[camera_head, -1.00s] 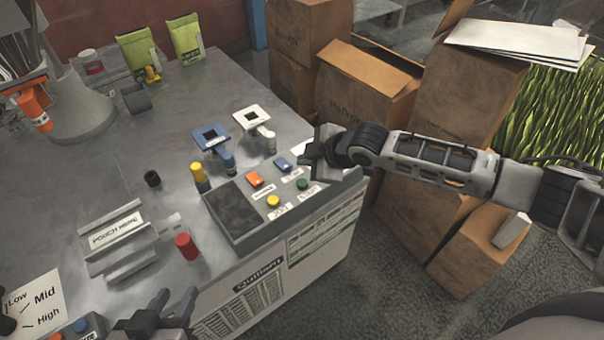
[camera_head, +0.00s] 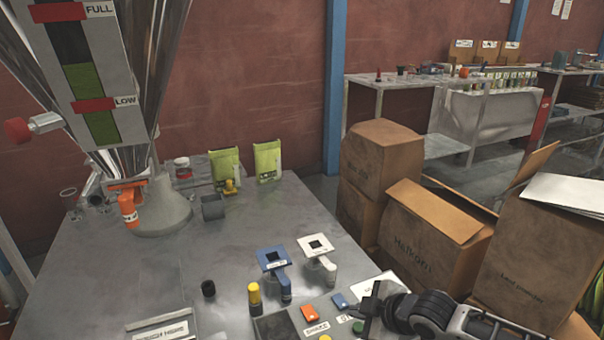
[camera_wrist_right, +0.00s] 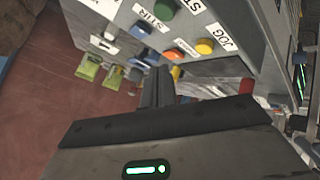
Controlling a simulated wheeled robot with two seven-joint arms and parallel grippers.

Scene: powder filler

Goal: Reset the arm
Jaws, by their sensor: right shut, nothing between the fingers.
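My right gripper (camera_head: 372,303) is at the lower right of the head view, at the right edge of the control panel (camera_head: 275,325). Its fingers are together with nothing between them; they also show in the right wrist view (camera_wrist_right: 157,88). The panel carries an orange switch (camera_head: 310,312), a blue switch (camera_head: 340,300) and a green button (camera_head: 358,327). In the right wrist view the panel with its STIR and JOG labels lies beyond the fingers, and a yellow button (camera_wrist_right: 204,46) shows. My left gripper is outside the head view.
A metal table (camera_head: 150,265) holds green pouches (camera_head: 226,168), blue (camera_head: 272,260) and white (camera_head: 317,246) square-topped fixtures, a yellow post (camera_head: 254,297) and a black cap (camera_head: 208,288). A hopper (camera_head: 110,70) stands at the back left. Cardboard boxes (camera_head: 430,240) crowd the right side.

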